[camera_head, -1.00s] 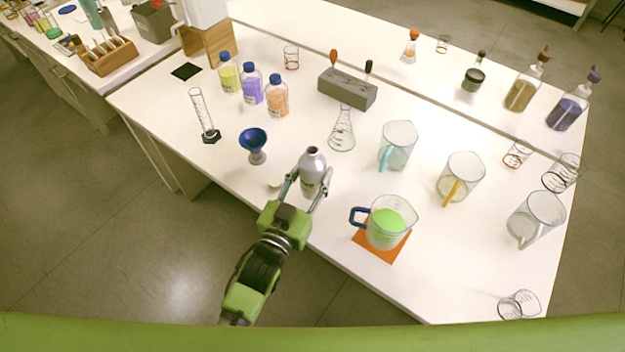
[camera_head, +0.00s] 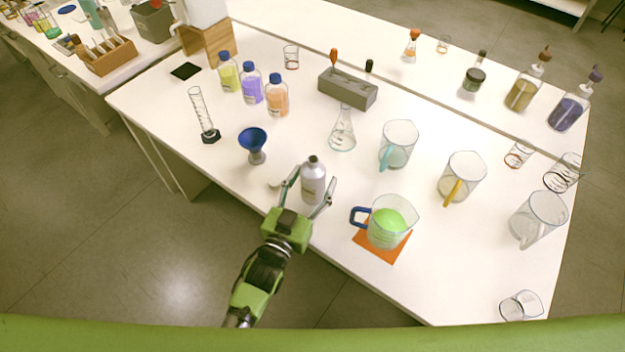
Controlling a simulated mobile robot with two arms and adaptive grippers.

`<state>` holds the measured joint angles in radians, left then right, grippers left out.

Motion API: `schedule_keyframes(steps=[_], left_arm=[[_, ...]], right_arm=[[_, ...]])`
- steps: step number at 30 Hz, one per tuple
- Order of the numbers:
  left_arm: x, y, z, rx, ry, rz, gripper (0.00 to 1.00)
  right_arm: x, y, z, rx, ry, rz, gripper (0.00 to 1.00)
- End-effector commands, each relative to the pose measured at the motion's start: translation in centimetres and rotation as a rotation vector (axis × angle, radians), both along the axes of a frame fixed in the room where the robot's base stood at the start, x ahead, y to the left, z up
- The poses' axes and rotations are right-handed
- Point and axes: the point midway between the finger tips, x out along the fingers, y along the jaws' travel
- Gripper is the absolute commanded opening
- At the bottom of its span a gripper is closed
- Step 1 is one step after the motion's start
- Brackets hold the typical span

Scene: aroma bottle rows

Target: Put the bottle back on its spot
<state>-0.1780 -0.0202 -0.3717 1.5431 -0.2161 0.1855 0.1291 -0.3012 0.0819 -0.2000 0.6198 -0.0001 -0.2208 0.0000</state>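A grey-silver bottle (camera_head: 313,186) with a dark cap stands about upright near the table's front edge, between the blue funnel (camera_head: 253,140) and the beaker of green liquid (camera_head: 387,229). My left gripper (camera_head: 311,184) reaches in from the front, with one finger on each side of the bottle. The fingers look spread, with small gaps to the bottle. The bottle's base is partly hidden by the gripper, so its contact with the table is hard to see. A bare black square (camera_head: 186,71) lies at the table's back left. My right gripper is not in view.
Three blue-capped bottles, yellow (camera_head: 229,77), purple (camera_head: 251,90) and orange (camera_head: 277,101), stand in a row behind. A graduated cylinder (camera_head: 204,117) stands left; a flask (camera_head: 342,134) and jugs (camera_head: 398,147) stand right.

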Motion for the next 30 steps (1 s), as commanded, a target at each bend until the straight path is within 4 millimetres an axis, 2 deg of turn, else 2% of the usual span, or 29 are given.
schedule_keyframes(steps=[11, 14, 24, 30], left_arm=[[-0.3, 0.1, 0.3, 0.0, 0.001, 0.0, 0.56], [-1.6, 0.7, 0.1, 0.001, 0.003, 0.0, 0.56], [-8.2, 3.5, 0.1, 0.0, 0.003, -0.001, 0.56], [-10.5, 4.5, 0.3, 0.0, 0.001, 0.0, 0.56]], right_arm=[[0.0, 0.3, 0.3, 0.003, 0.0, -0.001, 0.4], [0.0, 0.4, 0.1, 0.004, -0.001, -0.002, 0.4], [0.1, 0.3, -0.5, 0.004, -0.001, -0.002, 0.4], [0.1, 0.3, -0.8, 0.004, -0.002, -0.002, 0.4]])
